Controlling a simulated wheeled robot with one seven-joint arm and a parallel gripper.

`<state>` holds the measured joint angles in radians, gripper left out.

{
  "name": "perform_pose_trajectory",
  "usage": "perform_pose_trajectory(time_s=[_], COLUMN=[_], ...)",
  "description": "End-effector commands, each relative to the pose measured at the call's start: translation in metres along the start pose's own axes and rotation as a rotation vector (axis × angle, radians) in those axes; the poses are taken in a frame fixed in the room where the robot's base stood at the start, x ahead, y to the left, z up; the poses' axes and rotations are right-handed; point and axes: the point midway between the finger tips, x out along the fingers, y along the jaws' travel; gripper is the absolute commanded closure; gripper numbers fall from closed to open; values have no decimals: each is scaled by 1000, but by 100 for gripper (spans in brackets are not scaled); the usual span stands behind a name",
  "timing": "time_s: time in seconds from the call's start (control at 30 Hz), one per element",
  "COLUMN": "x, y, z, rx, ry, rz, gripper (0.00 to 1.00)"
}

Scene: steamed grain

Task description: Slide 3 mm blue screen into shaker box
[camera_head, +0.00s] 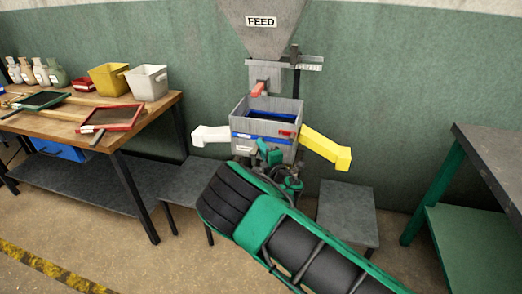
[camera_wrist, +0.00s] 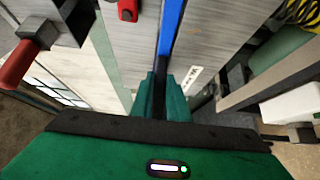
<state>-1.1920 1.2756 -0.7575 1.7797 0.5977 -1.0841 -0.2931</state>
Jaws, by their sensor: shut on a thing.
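The grey shaker box (camera_head: 240,118) stands under the FEED hopper. The blue screen (camera_head: 271,116) shows inside its open top, and a blue edge runs across the box's front. In the wrist view the blue screen (camera_wrist: 171,28) is a narrow strip between grey metal faces. My gripper (camera_head: 268,155) is at the front of the box. In the wrist view its green fingers (camera_wrist: 163,92) are shut on the screen's dark handle, in line with the blue strip. The fingers hide most of the handle. How deep the screen sits cannot be told exactly.
A white chute (camera_head: 211,135) sticks out left of the box and a yellow chute (camera_head: 325,146) right. A wooden bench (camera_head: 150,108) at left holds green-framed (camera_head: 42,101) and red-framed (camera_head: 110,117) screens and bins. A dark table (camera_head: 492,150) stands at right.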

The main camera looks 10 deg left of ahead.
Motion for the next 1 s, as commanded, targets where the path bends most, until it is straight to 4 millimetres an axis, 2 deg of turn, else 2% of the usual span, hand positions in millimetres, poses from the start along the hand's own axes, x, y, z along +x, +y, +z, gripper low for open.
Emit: perform_pose_trajectory(time_s=[0.23,0.27,0.3,0.33,0.73,1.0], x=[3,3,3,3,-4,-43], y=[2,2,2,2,0,0], z=[2,2,2,2,3,4], rx=[-2,-2,-2,-2,1,3], ry=[0,0,0,0,-2,-3], rz=[3,3,3,3,0,-1], gripper=[100,78,69,63,63,63])
